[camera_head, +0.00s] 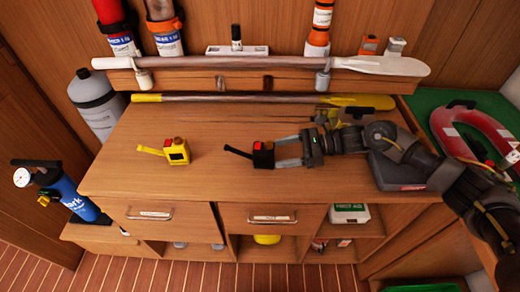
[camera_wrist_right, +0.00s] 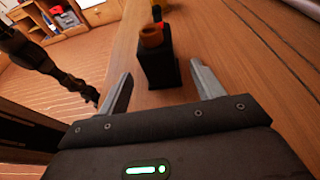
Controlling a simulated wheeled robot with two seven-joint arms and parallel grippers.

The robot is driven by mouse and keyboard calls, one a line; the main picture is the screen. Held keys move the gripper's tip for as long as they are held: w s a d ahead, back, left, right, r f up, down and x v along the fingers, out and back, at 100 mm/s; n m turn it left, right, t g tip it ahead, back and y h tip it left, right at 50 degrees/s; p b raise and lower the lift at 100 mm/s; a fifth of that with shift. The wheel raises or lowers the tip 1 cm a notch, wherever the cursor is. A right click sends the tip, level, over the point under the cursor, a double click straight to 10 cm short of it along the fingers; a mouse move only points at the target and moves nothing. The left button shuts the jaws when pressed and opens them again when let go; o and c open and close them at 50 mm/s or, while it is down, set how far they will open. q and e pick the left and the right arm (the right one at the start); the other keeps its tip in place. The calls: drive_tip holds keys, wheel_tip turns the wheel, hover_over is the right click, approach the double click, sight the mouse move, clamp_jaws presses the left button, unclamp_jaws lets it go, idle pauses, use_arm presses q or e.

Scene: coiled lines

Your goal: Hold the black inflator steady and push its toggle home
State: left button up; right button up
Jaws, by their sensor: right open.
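The black inflator (camera_head: 263,155) stands on the wooden worktop, with a red part on top and a black lever, likely its toggle (camera_head: 238,152), sticking out to the left. My right gripper (camera_head: 279,153) is open and low over the worktop at the inflator's right, with its fingers pointing at it. In the wrist view the black inflator (camera_wrist_right: 158,65) shows its orange-red cap, and it stands at the mouth of the open right gripper (camera_wrist_right: 161,70), with gaps to both fingers. My left gripper is not in view.
A yellow inflator (camera_head: 178,152) with a similar lever stands to the left on the worktop (camera_head: 120,163). A long paddle (camera_head: 240,99) lies along the back. A grey case (camera_head: 395,170) sits at the right under my arm. The worktop between the inflators is clear.

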sight(268, 155)
drive_tip(key=b+x, duration=0.1)
drive_tip(key=x, duration=0.1)
drive_tip(key=b+x, duration=0.1)
drive_tip(key=shift+a+f+b, duration=0.25)
drive_tip(key=shift+f+b, duration=0.1)
drive_tip(key=shift+b, duration=0.05)
drive_tip(key=shift+a, duration=0.3)
drive_tip(key=shift+a+b, duration=0.4)
drive_tip(key=shift+b, duration=0.1)
drive_tip(key=c, duration=1)
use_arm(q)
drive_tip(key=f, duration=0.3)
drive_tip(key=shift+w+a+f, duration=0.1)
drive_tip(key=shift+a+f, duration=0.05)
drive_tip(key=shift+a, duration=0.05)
